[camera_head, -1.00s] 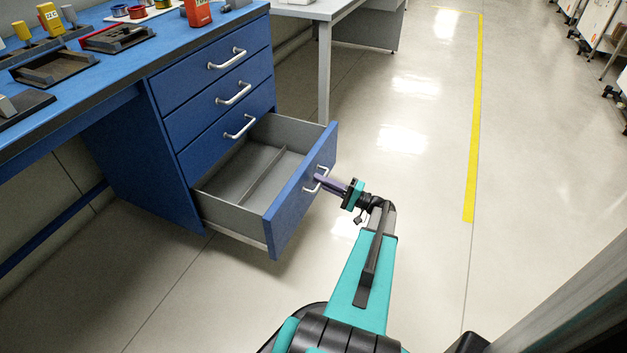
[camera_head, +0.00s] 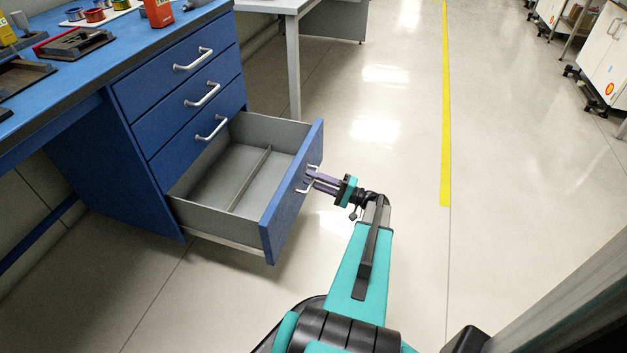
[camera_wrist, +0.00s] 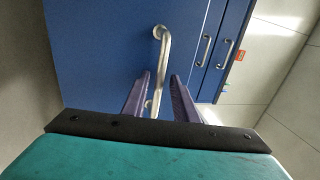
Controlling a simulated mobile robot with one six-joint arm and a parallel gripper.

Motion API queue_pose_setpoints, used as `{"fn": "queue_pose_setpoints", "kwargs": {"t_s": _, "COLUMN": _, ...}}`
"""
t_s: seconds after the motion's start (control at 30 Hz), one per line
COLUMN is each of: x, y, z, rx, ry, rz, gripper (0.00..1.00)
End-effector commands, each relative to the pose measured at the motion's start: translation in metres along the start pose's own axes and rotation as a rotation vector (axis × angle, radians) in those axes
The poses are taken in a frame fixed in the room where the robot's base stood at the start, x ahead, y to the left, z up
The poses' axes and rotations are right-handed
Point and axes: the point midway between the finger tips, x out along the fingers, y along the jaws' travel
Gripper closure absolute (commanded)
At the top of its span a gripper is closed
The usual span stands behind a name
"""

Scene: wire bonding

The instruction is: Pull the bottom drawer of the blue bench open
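The blue bench (camera_head: 75,170) has a stack of drawers, and its bottom drawer (camera_head: 292,205) stands well out from the cabinet. The drawer is grey inside, with a lengthwise divider, and looks empty. Its silver bar handle (camera_wrist: 161,50) is on the blue front. My gripper (camera_head: 309,179) is at this handle, with its purple fingers apart. In the wrist view my gripper (camera_wrist: 160,82) has one finger on each side of the handle, with gaps showing, so it is around the bar but not clamped on it.
The upper drawers (camera_head: 195,95) are shut. Trays, spools and a red box (camera_head: 158,12) are on the bench top. A grey table (camera_head: 290,60) stands behind the bench. The floor to the right is clear up to a yellow line (camera_head: 445,110), with white cabinets (camera_head: 603,55) beyond.

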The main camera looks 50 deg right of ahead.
Motion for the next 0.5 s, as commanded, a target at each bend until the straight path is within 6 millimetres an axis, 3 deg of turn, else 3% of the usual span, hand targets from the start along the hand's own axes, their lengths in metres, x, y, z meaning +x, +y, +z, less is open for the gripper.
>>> {"fn": "queue_pose_setpoints", "kwargs": {"t_s": 0.5, "x": -0.0050, "y": 0.0018, "z": 0.0035, "rx": 0.004, "ry": -0.008, "rz": 0.003, "gripper": 0.71}}
